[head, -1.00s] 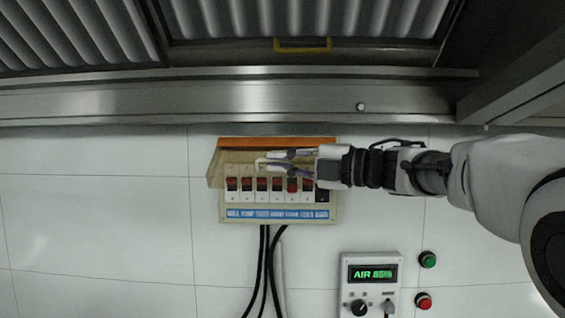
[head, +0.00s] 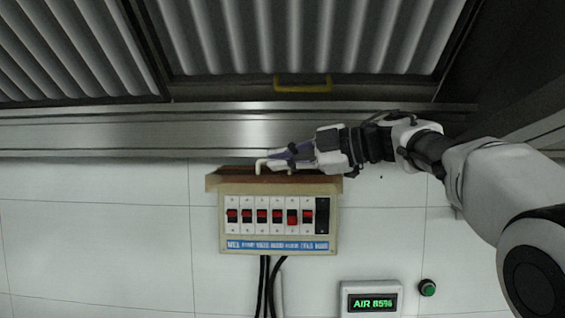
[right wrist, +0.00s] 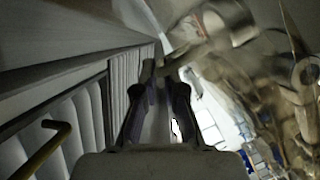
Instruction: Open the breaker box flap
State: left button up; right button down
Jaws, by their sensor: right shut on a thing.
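The breaker box (head: 230,246) is a beige panel on the white tiled wall, with a row of switches with red and black rockers (head: 261,216). Its flap (head: 228,182) is raised above the switches and looks nearly edge-on, as a brownish strip, so the switches are uncovered. A pale handle (head: 259,166) stands at the flap's top edge. My right gripper (head: 276,160) comes in from the right and is shut on this handle, partly hiding it. In the right wrist view its dark fingers (right wrist: 163,82) reach forward; the grip itself is unclear there. My left gripper is not in view.
A steel ledge (head: 90,135) runs just above the box, under a ribbed hood with a yellow handle (head: 302,88). Black cables (head: 264,280) hang below the box. A control panel with a green display (head: 372,303) and a green button (head: 428,288) are at lower right.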

jog(key=shift+w+f, duration=0.1)
jog(key=shift+f, duration=0.05)
jog(key=c, duration=1.3)
grip_release()
jog(key=shift+w, duration=0.15)
jog(key=shift+o, duration=0.2)
